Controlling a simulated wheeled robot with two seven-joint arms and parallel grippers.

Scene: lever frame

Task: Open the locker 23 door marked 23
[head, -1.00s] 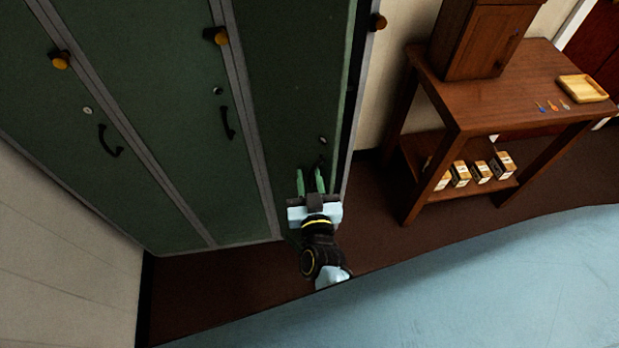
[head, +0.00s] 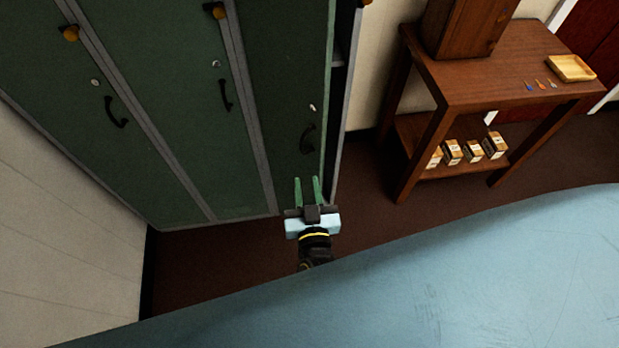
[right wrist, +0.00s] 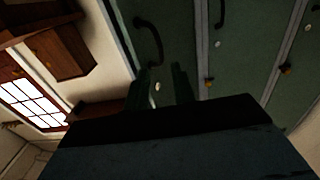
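The rightmost green locker door (head: 285,90) stands ajar, with a dark gap along its right edge. No number can be read on it. Its black handle (head: 307,139) sits below a small pale lock part (head: 312,107), too small to tell whether a key is in it. My right gripper (head: 306,180) has green fingers spread apart and empty. It is just below the handle in the head view, apart from it. In the right wrist view, the handle (right wrist: 149,40) shows beyond the open fingers (right wrist: 163,75). My left gripper is not in view.
Two shut green locker doors (head: 185,110) with handles and yellow knobs stand to the left. A wooden table (head: 490,85) at right holds a wooden cabinet (head: 465,25), several small keys and a tray (head: 571,69). Boxes sit on its lower shelf. Brown floor is free between.

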